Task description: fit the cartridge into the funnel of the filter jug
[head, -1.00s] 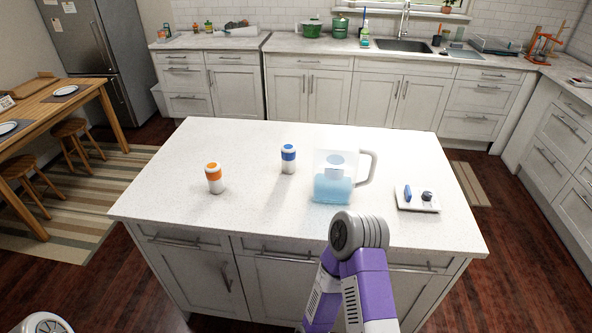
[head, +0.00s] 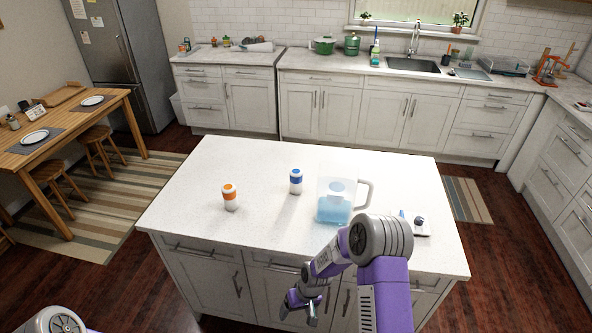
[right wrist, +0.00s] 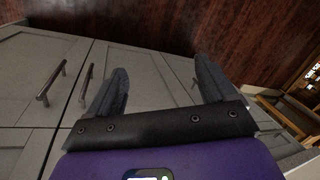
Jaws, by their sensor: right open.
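The filter jug (head: 334,210), clear with blue liquid in its lower part and a handle on the right, stands upright on the island top. A white cartridge with a blue band (head: 296,181) stands upright to its left. A white cartridge with an orange band (head: 230,197) stands upright farther left. My right gripper (head: 304,308) hangs in front of the island, below its top, away from the jug and cartridges. In the right wrist view its two fingers (right wrist: 160,85) are spread and empty, with cabinet doors and floor beyond. My left gripper is out of view.
The white island top (head: 215,160) is clear at the back and left. A small white tray (head: 423,231) with small items lies right of the jug, partly hidden by my right arm. The island's front edge and cabinet doors (head: 212,272) are close to my right gripper.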

